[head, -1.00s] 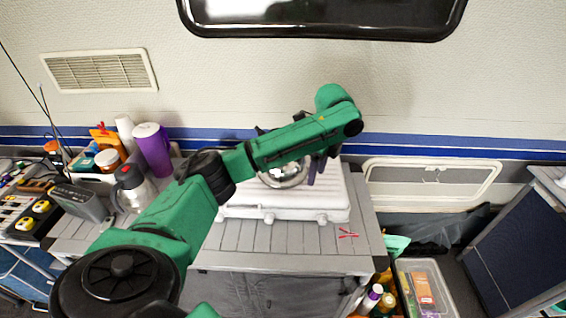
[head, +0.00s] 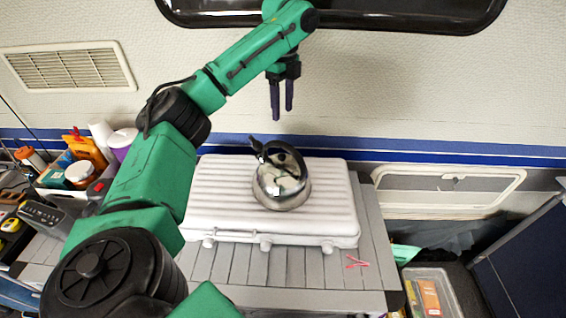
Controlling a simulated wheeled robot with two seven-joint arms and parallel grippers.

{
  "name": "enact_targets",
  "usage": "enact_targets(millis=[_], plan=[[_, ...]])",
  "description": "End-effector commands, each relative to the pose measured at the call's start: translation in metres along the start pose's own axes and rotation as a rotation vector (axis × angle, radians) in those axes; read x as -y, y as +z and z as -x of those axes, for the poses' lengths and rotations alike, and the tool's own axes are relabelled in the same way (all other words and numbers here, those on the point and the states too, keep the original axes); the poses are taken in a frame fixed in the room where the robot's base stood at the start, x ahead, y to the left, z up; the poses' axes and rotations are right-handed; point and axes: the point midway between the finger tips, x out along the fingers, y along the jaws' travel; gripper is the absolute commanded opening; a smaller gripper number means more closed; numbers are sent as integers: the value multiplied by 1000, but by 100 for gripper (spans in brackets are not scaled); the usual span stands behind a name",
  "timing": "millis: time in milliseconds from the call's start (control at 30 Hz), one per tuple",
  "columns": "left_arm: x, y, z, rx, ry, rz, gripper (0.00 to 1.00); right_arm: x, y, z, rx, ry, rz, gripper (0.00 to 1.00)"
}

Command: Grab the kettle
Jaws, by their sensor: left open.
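The kettle (head: 284,190) is a shiny round metal pot with a black handle arched over its top and a dark part sticking out at its upper left. It stands upright on a white ribbed case (head: 332,205). My left gripper (head: 282,112) is above the kettle in the picture, its two dark fingers pointing down and parted, with nothing between them. It is apart from the kettle. My right gripper does not show.
The case lies on a grey slatted table (head: 285,270) against the wall. A red item (head: 356,262) lies at the table's right. Bottles and containers (head: 80,172) crowd the left side. A clear bin (head: 432,290) is at lower right.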

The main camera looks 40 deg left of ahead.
Motion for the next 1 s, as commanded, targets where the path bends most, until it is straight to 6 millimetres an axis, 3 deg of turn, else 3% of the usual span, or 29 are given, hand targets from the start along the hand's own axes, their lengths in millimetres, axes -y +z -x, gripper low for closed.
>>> enact_targets(millis=[33,100,167,300,500,633,833,867,1000], plan=[[-1,0,-20,0,5,-2,57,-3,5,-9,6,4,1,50],[-1,0,-38,1,5,-1,57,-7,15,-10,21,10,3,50],[-1,1,-46,3,4,0,57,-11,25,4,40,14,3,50],[0,1,-70,1,2,1,57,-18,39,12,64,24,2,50],[0,2,-98,3,5,1,57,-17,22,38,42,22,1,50],[0,2,-122,1,2,1,57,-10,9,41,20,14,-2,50],[1,1,-128,1,-1,0,57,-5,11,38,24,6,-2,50],[1,1,-128,1,-1,0,53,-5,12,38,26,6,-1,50],[1,1,-128,1,0,0,0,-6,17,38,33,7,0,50]])
